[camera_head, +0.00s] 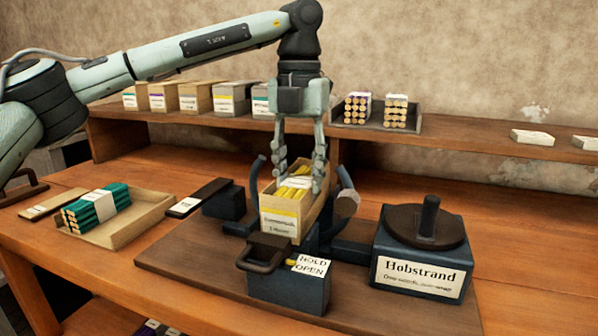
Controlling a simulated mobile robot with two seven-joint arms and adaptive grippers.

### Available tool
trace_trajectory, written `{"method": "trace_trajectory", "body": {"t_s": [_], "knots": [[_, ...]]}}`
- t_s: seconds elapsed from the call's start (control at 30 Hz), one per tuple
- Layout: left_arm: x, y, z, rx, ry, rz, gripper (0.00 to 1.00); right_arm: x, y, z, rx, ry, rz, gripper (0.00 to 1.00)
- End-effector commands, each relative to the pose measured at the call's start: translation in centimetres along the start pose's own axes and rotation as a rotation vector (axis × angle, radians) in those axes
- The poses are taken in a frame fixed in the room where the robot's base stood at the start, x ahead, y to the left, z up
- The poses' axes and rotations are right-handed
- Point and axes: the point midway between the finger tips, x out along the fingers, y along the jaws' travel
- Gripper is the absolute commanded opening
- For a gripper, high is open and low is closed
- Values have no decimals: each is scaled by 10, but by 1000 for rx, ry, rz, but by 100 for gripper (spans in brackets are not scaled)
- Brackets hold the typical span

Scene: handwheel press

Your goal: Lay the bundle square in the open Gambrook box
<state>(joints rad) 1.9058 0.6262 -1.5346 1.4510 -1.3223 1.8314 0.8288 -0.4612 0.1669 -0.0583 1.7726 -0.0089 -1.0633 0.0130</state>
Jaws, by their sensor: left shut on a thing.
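An open card box (311,212) stands in the middle of the dark press, its small front label too blurred to read for sure. A bundle of yellow sticks (290,193) with a white paper band is at the mouth of this box, between its walls. My left gripper (299,180) points straight down from above, its two fingers shut on the bundle. The box walls hide the bundle's lower part, so I cannot tell whether it touches the bottom. My right gripper is not in view.
A black lever (268,253) and a "HOLD OPEN" tag (310,266) are at the press front. The Hobstrand handwheel (425,228) stands right. An open tray (150,212) with green bundles (96,206) lies left. Boxes (193,97) and a stick tray (374,122) line the back shelf.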

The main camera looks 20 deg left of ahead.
Motion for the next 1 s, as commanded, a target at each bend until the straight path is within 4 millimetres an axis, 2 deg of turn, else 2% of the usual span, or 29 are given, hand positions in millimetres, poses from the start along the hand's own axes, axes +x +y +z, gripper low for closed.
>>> {"method": "trace_trajectory", "body": {"t_s": [0.03, 0.07, 0.23, 0.5, 0.63, 0.77, 1.0], "knots": [[-1, 0, 0, 0, -1, -1, 5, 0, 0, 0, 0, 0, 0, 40], [-1, 0, 0, 0, -1, -1, 44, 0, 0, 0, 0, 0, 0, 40], [-1, 0, 0, 0, -1, 0, 65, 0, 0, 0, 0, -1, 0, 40], [0, 0, 0, 0, 0, 0, 65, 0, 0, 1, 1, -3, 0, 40], [-8, 0, 0, 0, -2, 0, 65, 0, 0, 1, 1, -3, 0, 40], [-30, -1, 0, 1, -5, -2, 65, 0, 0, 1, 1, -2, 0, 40], [-82, -1, 0, 0, -4, -2, 65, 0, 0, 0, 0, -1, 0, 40]]}}
